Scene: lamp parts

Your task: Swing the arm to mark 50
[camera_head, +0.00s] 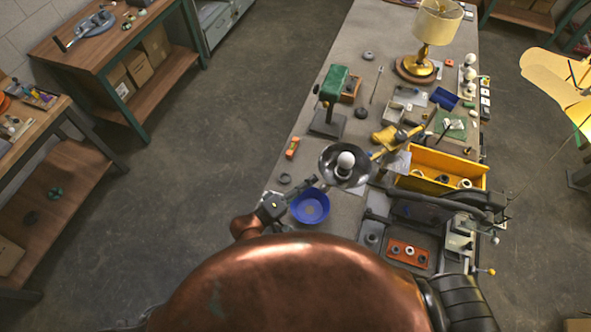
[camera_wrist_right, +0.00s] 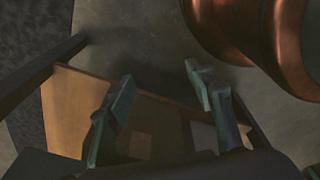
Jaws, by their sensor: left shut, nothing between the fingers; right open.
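A lamp head with a round metal shade and a white bulb (camera_head: 345,160) faces up over the middle of the bench. A yellow jointed arm (camera_head: 385,150) shows just beyond it, partly hidden by the shade. No scale or mark 50 can be read. My left gripper (camera_head: 312,181) is shut and empty, left of the shade and above the blue bowl, apart from the lamp. My right gripper (camera_wrist_right: 158,74) is open in the right wrist view, with no object clearly between its fingers; a brown board-like surface (camera_wrist_right: 75,105) lies behind them.
A blue bowl (camera_head: 310,207) stands on the grey bench (camera_head: 335,45). Side benches stand left; the floor (camera_head: 200,190) between is clear.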

